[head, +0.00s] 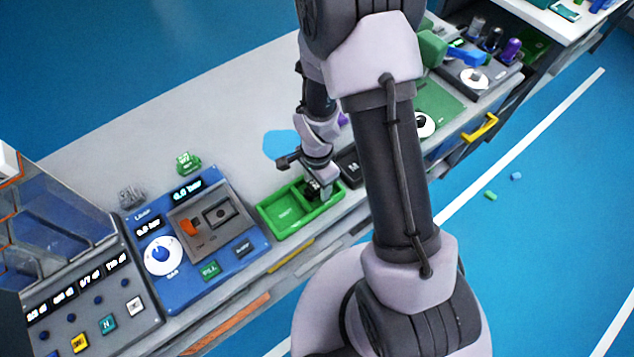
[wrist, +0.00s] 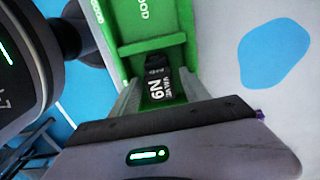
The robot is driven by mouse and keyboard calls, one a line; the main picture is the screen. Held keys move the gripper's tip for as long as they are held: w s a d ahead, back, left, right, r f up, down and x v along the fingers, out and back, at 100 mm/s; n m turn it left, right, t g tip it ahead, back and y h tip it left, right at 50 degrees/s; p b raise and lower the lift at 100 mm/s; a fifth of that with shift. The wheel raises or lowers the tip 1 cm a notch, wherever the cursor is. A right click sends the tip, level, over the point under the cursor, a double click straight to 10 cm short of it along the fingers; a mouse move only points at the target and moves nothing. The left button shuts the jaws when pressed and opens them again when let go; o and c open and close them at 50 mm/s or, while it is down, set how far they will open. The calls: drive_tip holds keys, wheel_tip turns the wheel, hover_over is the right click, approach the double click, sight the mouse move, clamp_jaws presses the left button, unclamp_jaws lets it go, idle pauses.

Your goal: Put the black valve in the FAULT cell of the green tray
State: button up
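The green tray (head: 298,228) stands near the front edge of the grey bench in the head view. It also shows in the wrist view (wrist: 152,45), with a dividing wall between two cells. The far cell bears the word GOOD. The black valve (wrist: 158,88), marked VALVE N9, is in the near cell, between my fingers. My gripper (wrist: 161,94) reaches down into this cell with its fingers apart and green showing on both sides of the valve. In the head view my gripper (head: 321,188) is over the right cell. No FAULT label is readable.
A blue test panel (head: 200,240) with a dial stands left of the tray, and a grey button panel (head: 95,300) further left. A green figure (head: 188,162) and a grey one (head: 131,197) stand behind. A flat blue patch (head: 281,143) lies on bare bench behind the tray.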

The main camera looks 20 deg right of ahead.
wheel_tip(320, 180, up, 12)
drive_tip(key=p, duration=0.4)
wheel_tip(320, 180, up, 11)
drive_tip(key=n+t, duration=0.2)
drive_tip(key=n, duration=0.1)
hover_over(315, 186)
drive_tip(key=s+a+r+n+t+y, duration=0.2)
drive_tip(key=s+r+n, duration=0.5)
drive_tip(key=s+r, duration=0.5)
wheel_tip(315, 186, up, 3)
drive_tip(key=shift+a+f+t, duration=0.1)
drive_tip(key=shift+a+t, duration=0.45)
drive_tip(key=shift+t, duration=0.35)
wheel_tip(315, 186, down, 8)
drive_tip(key=b, duration=0.8)
